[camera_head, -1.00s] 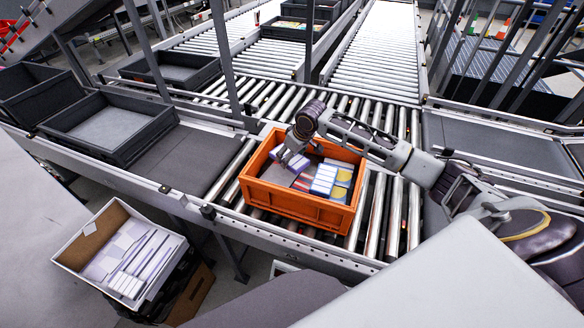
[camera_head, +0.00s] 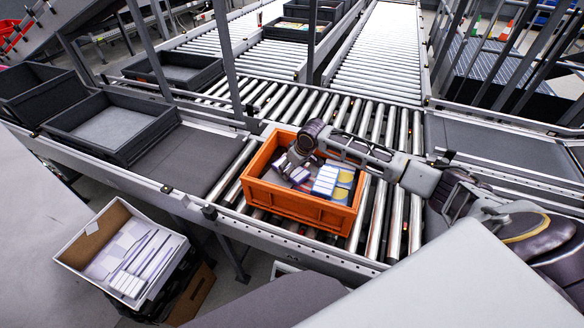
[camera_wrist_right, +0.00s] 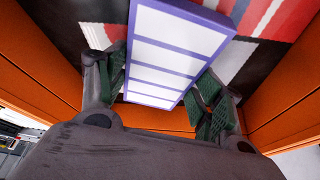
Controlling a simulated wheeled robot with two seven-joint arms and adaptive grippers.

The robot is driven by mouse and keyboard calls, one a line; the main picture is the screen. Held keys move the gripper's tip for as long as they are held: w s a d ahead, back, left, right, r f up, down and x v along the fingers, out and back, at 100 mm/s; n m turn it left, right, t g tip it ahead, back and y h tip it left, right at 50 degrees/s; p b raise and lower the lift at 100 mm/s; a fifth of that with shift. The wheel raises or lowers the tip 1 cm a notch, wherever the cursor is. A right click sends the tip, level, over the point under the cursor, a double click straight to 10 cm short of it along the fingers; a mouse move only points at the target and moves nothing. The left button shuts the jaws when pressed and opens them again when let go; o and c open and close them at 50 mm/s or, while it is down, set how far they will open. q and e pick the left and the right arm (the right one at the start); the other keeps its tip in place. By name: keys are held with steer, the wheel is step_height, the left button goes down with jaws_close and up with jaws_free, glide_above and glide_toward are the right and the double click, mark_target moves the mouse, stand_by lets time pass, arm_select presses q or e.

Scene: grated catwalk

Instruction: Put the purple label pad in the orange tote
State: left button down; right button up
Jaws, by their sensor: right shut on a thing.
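The purple label pad (camera_wrist_right: 176,50), with white labels edged in purple, is between the fingers of my right gripper (camera_wrist_right: 160,92) in the wrist view. The gripper is shut on it. In the head view my right gripper (camera_head: 287,167) reaches down inside the orange tote (camera_head: 300,207), near its left wall, with the pad (camera_head: 300,175) low in the tote. The tote's orange walls also show on both sides in the wrist view (camera_wrist_right: 40,65). I cannot tell whether the pad touches the tote's floor. My left gripper is not in view.
Blue-and-white pads (camera_head: 325,181) and a yellow-topped item (camera_head: 345,178) lie in the tote's right part. The tote stands on rollers (camera_head: 395,215). Grey trays (camera_head: 110,127) stand to the left. A box of white pads (camera_head: 125,250) is at lower left.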

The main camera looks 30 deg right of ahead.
steer(key=shift+f, duration=0.15)
steer(key=o, duration=1.1)
steer(key=v, duration=1.2)
